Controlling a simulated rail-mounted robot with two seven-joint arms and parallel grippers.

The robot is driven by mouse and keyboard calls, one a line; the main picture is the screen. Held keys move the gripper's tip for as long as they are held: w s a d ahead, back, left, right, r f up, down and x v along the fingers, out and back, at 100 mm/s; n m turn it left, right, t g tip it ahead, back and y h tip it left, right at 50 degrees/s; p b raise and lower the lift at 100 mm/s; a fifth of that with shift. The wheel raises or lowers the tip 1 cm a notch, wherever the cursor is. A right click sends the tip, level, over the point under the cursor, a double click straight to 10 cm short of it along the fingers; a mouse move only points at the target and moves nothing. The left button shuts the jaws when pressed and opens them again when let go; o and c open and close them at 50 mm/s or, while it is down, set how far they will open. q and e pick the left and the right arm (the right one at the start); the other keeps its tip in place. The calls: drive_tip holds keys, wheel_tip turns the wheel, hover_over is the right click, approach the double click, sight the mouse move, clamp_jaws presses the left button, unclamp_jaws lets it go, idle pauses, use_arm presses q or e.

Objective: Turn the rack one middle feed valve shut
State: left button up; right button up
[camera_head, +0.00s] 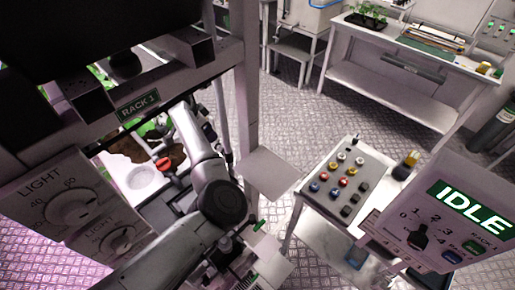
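The rack one sign (138,105) is on the near crossbar at left. Behind it, inside the rack, a small red-orange part (164,163) shows beside a round white piece (144,177); I cannot tell whether it is a feed valve handle or how it is turned. My grey arm comes up from the bottom, bends at a dark joint and reaches into the rack opening. I cannot make out a gripper at its end, and no other gripper shows clearly. Small green parts (261,225) show beside the arm, too small to identify.
A light dial panel (72,207) stands at front left. A cart (300,207) with several coloured knobs or caps stands right of centre, next to an "IDLE" control panel (440,220). A bench (400,95) with plants is at the back right. The patterned floor (290,110) between is clear.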

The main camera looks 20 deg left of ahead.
use_arm(q)
drive_tip(key=shift+s+n+y, duration=0.1)
drive_tip(key=shift+n+y, duration=0.2)
drive_tip(key=shift+n, duration=0.5)
drive_tip(key=v, duration=0.7)
drive_tip(key=s+a+g+y, duration=0.3)
drive_tip(key=s+a+y, duration=0.5)
drive_tip(key=a+y, duration=0.3)
wheel_tip(320, 180, up, 9)
drive_tip(key=s+m+y+p, duration=0.1)
drive_tip(key=s+m+y, duration=0.3)
drive_tip(key=y, duration=0.5)
drive_tip(key=w+d+r+m+t+y, duration=0.1)
drive_tip(key=d+r+m+t+y, duration=0.1)
drive_tip(key=d+m+t, duration=0.55)
drive_tip(key=w+d+r+m+t+y, duration=0.2)
drive_tip(key=d+r+m+t, duration=0.1)
drive_tip(key=d+m+t, duration=0.4)
drive_tip(key=s+d+f+m+t+h, duration=0.1)
drive_tip(key=d+m+t+h, duration=0.3)
drive_tip(key=d+m+h, duration=0.7)
drive_tip(key=s+d+f+m+t+h, duration=0.1)
drive_tip(key=d+f+m+t+h, duration=0.3)
drive_tip(key=d+m+h, duration=0.7)
drive_tip(key=shift+s+d+m+h, duration=0.2)
drive_tip(key=shift+d+m+h, duration=0.15)
drive_tip(key=shift+m+h, duration=4.5)
drive_tip(key=shift+f+m+t+y, duration=0.1)
drive_tip(key=shift+m+t+y, duration=0.15)
drive_tip(key=shift+m+y, duration=0.8)
